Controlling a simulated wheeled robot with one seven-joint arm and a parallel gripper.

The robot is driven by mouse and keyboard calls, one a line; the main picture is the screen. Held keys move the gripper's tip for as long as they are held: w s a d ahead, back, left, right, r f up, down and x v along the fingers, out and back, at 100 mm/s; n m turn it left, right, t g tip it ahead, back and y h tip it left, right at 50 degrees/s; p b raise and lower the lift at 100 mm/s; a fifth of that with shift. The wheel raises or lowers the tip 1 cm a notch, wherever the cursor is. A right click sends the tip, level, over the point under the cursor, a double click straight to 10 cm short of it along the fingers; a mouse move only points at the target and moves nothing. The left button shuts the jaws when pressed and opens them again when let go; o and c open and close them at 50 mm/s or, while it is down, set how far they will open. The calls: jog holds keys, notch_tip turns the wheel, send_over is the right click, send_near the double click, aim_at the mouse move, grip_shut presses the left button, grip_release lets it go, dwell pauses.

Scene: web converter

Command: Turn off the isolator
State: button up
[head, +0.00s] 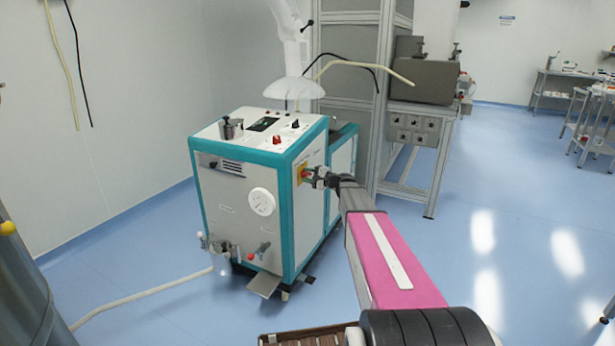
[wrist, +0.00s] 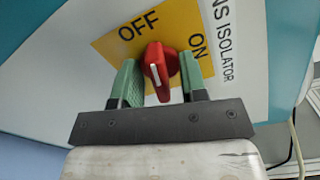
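The isolator is a red rotary knob (wrist: 157,66) with a white line, on a yellow plate (wrist: 112,46) marked OFF and ON. In the wrist view OFF is at the knob's upper left and ON at its right. The knob's handle runs roughly up and down in the picture; I cannot tell which label it is set to. My gripper (wrist: 160,80) is open, with its green fingers on either side of the knob. The left finger looks very close to it; a gap shows at the right. In the head view my gripper (head: 314,175) is at the yellow plate (head: 302,174) on the machine's right side.
The white and teal machine (head: 232,205) stands on the blue floor. A hose (head: 150,294) lies at its left. A metal frame stand (head: 432,165) is behind it to the right.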

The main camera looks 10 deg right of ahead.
grip_shut()
jog(key=shift+n, duration=1.7)
grip_release()
jog(key=shift+s, duration=0.1)
